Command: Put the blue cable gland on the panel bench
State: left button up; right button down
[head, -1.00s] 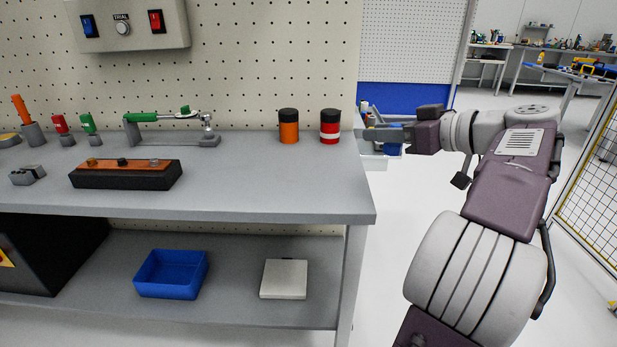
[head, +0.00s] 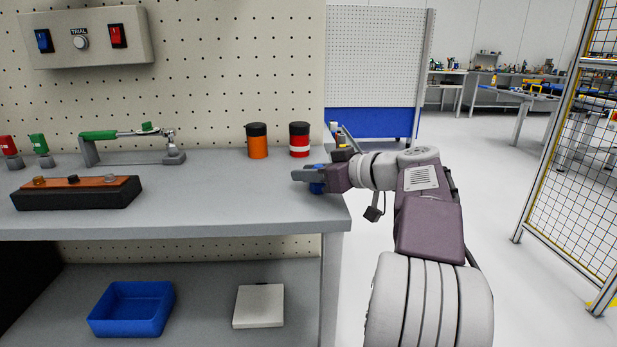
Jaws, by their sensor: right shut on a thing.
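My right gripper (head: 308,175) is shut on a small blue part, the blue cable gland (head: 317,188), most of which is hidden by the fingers. It is at the right end of the grey bench (head: 230,198), in front of the red and black container. I cannot tell whether the gland touches the bench top. A switch panel (head: 88,38) with a blue and a red switch hangs on the pegboard above this bench. My left gripper is not in view.
An orange container (head: 257,142) and a red container (head: 299,140) stand near the back edge. A green toggle clamp (head: 112,134) and a dark block with an orange top (head: 75,193) are to the left. The bench top between block and gripper is clear. A blue bin (head: 131,308) sits on the lower shelf.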

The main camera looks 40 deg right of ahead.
jog(key=shift+f+b, duration=0.2)
jog(key=shift+b, duration=0.1)
jog(key=c, duration=1.2)
grip_release()
jog(key=shift+r, duration=0.1)
jog(key=shift+o, duration=0.2)
jog(key=shift+s+d+r+p, duration=0.15)
jog(key=shift+r+p, duration=0.15)
jog(key=shift+p, duration=0.15)
jog(key=p+v, duration=0.2)
jog(key=v, duration=0.9)
jog(key=shift+s, duration=0.35)
